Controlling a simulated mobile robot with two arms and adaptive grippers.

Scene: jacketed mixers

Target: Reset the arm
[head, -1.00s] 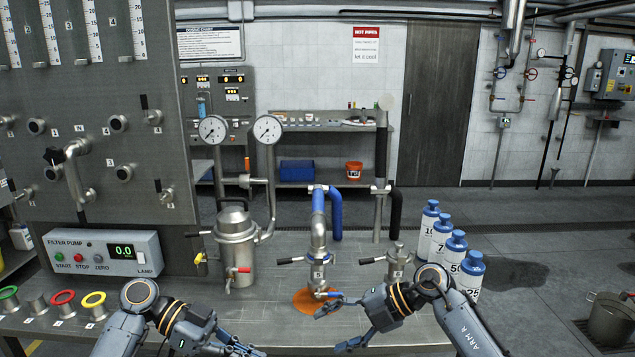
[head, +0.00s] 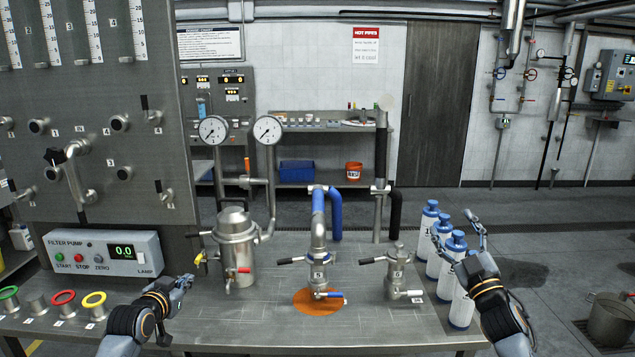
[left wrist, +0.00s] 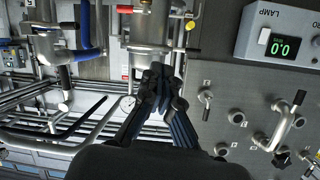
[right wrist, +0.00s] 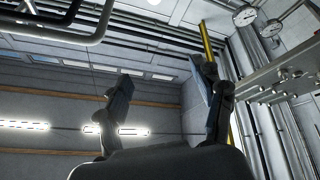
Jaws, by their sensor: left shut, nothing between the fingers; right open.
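My left gripper (head: 180,287) is shut and empty above the front of the metal bench, right of the yellow ring. In the left wrist view its fingers (left wrist: 162,85) are together in front of the steel vessel (left wrist: 150,30). My right gripper (head: 460,228) is open and empty, raised in front of the blue-capped bottles (head: 432,262) at the bench's right end and partly hiding them. In the right wrist view its fingers (right wrist: 160,90) stand wide apart against the wall and ceiling, with nothing between them.
A steel vessel (head: 236,248) stands mid-bench. Two valve bodies with lever handles stand right of it, one (head: 318,268) on an orange disc (head: 300,303). The filter pump box (head: 100,252) and coloured rings (head: 94,299) are at left. The bench front centre is clear.

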